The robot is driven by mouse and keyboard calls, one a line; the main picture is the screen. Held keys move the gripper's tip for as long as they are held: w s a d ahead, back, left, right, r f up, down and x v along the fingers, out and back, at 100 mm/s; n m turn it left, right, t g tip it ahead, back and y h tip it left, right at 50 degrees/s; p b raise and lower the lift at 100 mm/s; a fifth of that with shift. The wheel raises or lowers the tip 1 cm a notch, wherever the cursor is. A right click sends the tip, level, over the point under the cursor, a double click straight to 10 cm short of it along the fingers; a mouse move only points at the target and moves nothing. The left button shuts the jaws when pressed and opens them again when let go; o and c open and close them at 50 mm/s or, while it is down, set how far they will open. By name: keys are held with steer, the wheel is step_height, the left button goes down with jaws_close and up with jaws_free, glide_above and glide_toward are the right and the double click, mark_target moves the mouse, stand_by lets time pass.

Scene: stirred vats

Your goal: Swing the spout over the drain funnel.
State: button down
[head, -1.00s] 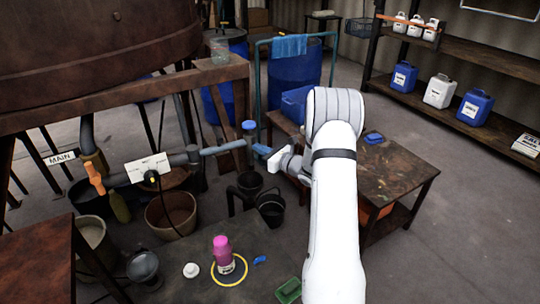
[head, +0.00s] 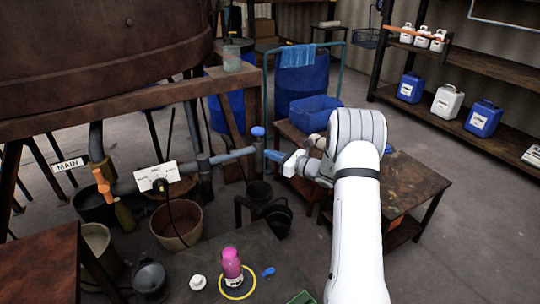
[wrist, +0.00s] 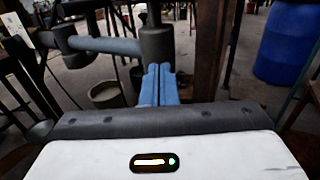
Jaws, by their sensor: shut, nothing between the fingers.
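The spout is a blue-grey pipe (head: 232,156) running right from a dark pipe joint, with a blue cap (head: 258,131) above its outer end. In the wrist view the pipe (wrist: 105,46) meets a dark upright cylinder (wrist: 157,46). My gripper (head: 267,154) is shut and empty, its blue fingers just right of the spout's outer end. In the wrist view the fingertips (wrist: 158,68) are close in front of the cylinder; I cannot tell if they touch. A dark grey funnel-like vessel (head: 150,278), seemingly the drain funnel, stands low at the front left, away from the spout.
Black buckets (head: 277,217) stand below the spout, and a brown tub (head: 178,224) is further left. A pink bottle (head: 231,264) stands in a yellow ring. A wooden table (head: 415,186) is at the right, with a blue crate (head: 314,112) behind my arm.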

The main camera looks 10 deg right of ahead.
steer(key=v, duration=1.3)
steer(key=s+a+r+n+g+h+p, duration=0.1)
steer(key=s+a+r+n+g+p, duration=0.1)
steer(key=s+a+r+n+g, duration=0.5)
steer(key=s+a+r+n+g+h+p, duration=0.1)
steer(key=s+a+r+n+g, duration=0.4)
steer(key=s+a, duration=0.45)
steer(key=s+d+r+n+h+p, duration=0.1)
steer(key=s+r+n+h+p, duration=0.1)
steer(key=s+n+h, duration=0.3)
steer(key=s+d+r+n+t+h+p, duration=0.1)
steer(key=s+r+n+h+p, duration=0.2)
steer(key=s+n, duration=0.7)
steer(key=s+h, duration=0.2)
steer(key=s, duration=0.1)
steer(key=shift+r+t+h, duration=0.3)
steer(key=shift+r, duration=0.05)
